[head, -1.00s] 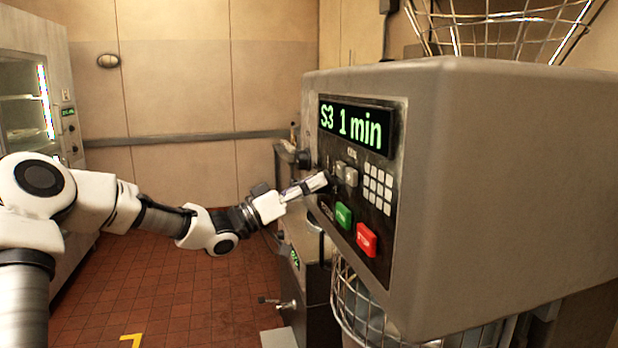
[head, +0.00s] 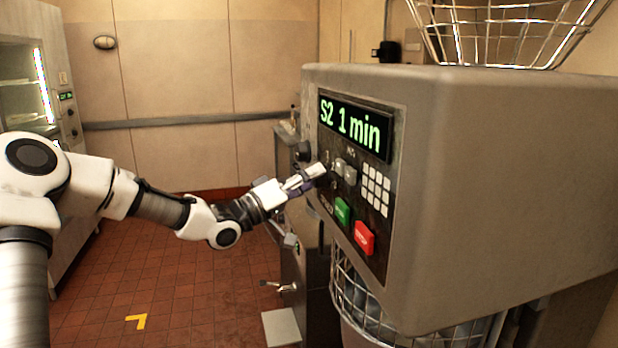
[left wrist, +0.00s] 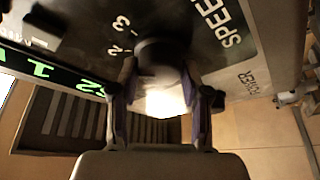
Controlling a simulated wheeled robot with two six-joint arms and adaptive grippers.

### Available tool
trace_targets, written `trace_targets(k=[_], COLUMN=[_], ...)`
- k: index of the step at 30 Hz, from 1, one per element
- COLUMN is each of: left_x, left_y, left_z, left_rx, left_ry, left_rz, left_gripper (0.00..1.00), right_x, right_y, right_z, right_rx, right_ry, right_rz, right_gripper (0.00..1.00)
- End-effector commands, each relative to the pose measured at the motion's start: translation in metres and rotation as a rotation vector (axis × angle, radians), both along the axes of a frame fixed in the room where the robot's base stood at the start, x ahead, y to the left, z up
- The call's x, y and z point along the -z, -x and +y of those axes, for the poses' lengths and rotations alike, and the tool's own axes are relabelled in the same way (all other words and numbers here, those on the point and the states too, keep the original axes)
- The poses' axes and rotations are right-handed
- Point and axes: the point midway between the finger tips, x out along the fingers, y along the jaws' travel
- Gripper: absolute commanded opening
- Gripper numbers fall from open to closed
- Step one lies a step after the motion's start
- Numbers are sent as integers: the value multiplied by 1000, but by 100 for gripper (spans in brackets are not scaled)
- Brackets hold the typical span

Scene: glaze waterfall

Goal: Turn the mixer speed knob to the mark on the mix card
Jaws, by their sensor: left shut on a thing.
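The mixer (head: 520,180) is a large grey housing with a dark control panel on its left face. Its display (head: 350,128) reads "S2 1 min" in green. My left gripper (head: 318,173) is at the panel's left part, shut on the speed knob, which it mostly hides in the head view. In the left wrist view the dark round speed knob (left wrist: 158,58) sits between my two fingers (left wrist: 158,98), with bright glare just below it. The marks "2" and "3" and the word "SPEED" show beside the knob. I cannot make out a mix card. My right gripper is out of view.
On the panel are a green button (head: 342,211), a red button (head: 364,237) and a white keypad (head: 376,190), close to the gripper. A wire guard (head: 350,290) hangs under the housing.

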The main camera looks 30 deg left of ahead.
Motion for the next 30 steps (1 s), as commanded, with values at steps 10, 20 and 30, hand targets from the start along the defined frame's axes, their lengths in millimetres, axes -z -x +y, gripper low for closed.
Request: trace_targets(k=[10,20,30], left_x=[-2,-10,-83], left_y=[0,0,-2], left_z=[1,0,-1], left_rx=[-2,0,0], left_ry=[0,-1,-5], left_rz=[-6,-4,-8], left_gripper=[72,72,72], right_x=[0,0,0], right_y=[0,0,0], right_z=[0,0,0], right_rx=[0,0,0], right_ry=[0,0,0], right_rz=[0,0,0], right_gripper=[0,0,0])
